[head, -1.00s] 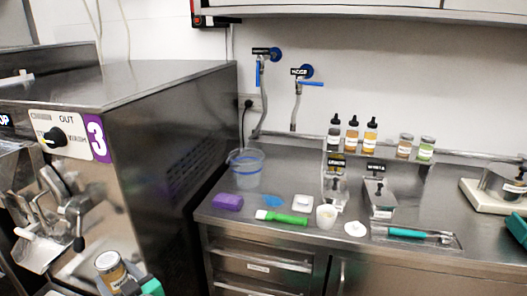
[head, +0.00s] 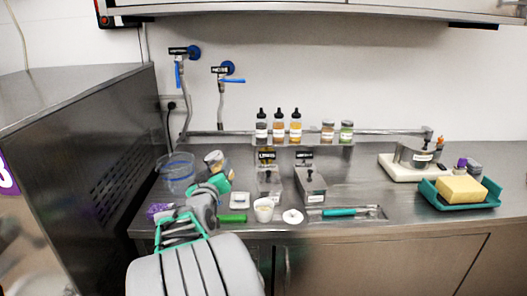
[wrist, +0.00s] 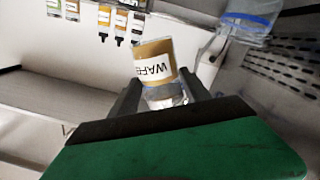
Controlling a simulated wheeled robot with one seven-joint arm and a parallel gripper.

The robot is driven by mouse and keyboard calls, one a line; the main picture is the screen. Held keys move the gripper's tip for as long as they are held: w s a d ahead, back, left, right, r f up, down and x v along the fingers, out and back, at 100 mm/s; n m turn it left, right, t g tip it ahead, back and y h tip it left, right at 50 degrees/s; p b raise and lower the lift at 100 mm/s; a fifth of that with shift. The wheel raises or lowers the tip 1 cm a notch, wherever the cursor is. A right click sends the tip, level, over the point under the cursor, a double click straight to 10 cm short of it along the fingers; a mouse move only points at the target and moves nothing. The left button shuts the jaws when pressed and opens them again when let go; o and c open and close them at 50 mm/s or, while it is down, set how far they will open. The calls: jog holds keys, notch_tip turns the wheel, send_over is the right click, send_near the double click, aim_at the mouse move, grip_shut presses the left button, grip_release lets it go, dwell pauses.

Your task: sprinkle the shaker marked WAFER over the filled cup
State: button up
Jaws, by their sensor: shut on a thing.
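The shaker marked WAFER (wrist: 153,62) is in my gripper (wrist: 165,95), with its label readable in the wrist view. My gripper's dark fingers are closed on its lower, clear part. In the head view the shaker (head: 214,160) is held tilted above the counter's left part, near the clear bucket. The filled cup (head: 263,210) is white with pale content and stands upright on the counter, to the right of and below my gripper (head: 219,178). The shaker is apart from the cup.
A clear bucket (head: 178,173) stands left of my gripper. A white scale-like block (head: 240,201), a green-handled tool (head: 232,218) and a white lid (head: 292,217) lie around the cup. Two metal containers (head: 312,187) stand behind. Bottles (head: 278,128) line the back shelf.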

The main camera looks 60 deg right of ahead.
jog(key=s+d+r+m+g+h, duration=0.1)
jog(key=s+d+r+g, duration=0.1)
jog(key=s+d+g, duration=0.3)
jog(key=s+d+r+m+g+h, duration=0.1)
jog(key=s+d+r+m, duration=0.2)
jog(key=s, duration=0.5)
notch_tip(320, 180, down, 14)
jog(key=d+n+p, duration=0.1)
jog(key=n+p, duration=0.5)
jog(key=n, duration=1.1)
jog(key=shift+s+r+n+g, duration=0.2)
jog(key=shift+s+n+g, duration=0.1)
jog(key=shift+s+n, duration=0.1)
jog(key=shift+f, duration=0.1)
jog(key=shift+a, duration=0.15)
